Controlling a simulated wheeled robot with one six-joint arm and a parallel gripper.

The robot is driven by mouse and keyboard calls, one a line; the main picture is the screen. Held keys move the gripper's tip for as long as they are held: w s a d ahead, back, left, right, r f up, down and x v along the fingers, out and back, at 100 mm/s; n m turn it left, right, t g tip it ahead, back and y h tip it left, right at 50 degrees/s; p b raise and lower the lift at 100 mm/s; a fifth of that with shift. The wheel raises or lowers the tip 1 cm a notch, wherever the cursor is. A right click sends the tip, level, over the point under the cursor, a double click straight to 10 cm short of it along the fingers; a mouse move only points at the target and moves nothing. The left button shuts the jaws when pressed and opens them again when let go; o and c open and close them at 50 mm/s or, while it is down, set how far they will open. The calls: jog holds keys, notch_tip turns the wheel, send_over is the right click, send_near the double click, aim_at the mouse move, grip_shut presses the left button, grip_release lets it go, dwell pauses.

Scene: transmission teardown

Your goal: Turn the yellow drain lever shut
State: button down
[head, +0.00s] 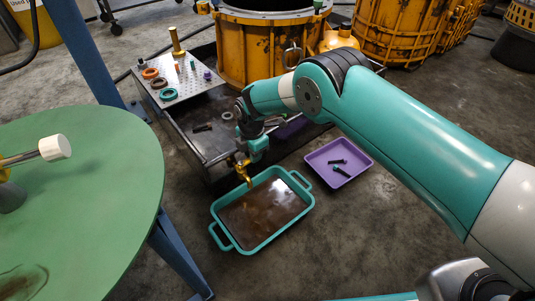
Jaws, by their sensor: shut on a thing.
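The teal drain pan (307,205) stands on the floor below and holds brown fluid. Whether fluid is running from the tap is too small to tell.
A purple tray (357,174) with dark bolts lies to the right. The metal bench (190,118) carries a perforated plate with rings and small parts. A green round table (90,220) fills the left. An orange housing (262,50) stands behind.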

dwell(0.4)
jog(key=c, duration=1)
grip_release()
jog(key=shift+c, duration=0.2)
jog(key=shift+d+r, duration=0.1)
